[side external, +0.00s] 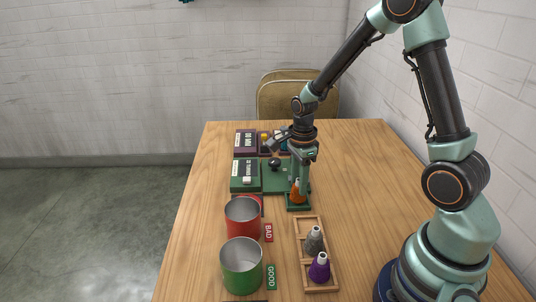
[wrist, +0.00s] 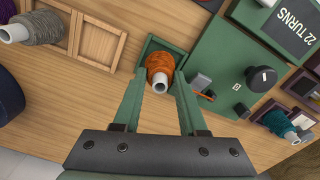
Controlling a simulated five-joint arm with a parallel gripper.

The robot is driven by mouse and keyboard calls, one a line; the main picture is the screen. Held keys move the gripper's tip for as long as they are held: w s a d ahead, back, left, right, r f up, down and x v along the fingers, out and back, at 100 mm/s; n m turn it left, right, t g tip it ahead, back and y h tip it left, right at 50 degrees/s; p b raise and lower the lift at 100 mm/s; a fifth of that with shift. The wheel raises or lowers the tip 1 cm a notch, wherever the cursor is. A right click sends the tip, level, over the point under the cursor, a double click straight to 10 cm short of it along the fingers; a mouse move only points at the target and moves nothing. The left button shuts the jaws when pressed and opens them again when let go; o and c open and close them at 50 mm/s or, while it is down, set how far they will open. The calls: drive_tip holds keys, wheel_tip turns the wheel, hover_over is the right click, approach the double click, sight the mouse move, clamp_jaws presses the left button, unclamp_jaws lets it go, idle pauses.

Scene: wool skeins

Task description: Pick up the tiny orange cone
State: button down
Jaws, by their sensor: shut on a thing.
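The orange cone (side external: 298,192) is a small cone of orange wool with a pale core tip. It stands in a small green tray (side external: 293,207) beside the green winder. In the wrist view the orange cone (wrist: 160,69) sits between the fingertips of my gripper (wrist: 159,80), inside the green square tray. My gripper (side external: 299,182) points down over the tray and is shut on the cone. The cone's lower end is in the tray, and I cannot tell whether it touches the tray floor.
A wooden rack (side external: 304,234) holds a grey cone (side external: 315,240) and a purple cone (side external: 320,267), with an empty compartment nearest the tray. A red can (side external: 243,218) and a green can (side external: 241,267) stand to the left. The winder (wrist: 245,75) with a black knob is close beside the gripper.

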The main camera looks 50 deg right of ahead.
wheel_tip(320, 180, up, 25)
drive_tip(key=shift+f, duration=0.2)
idle(0.6)
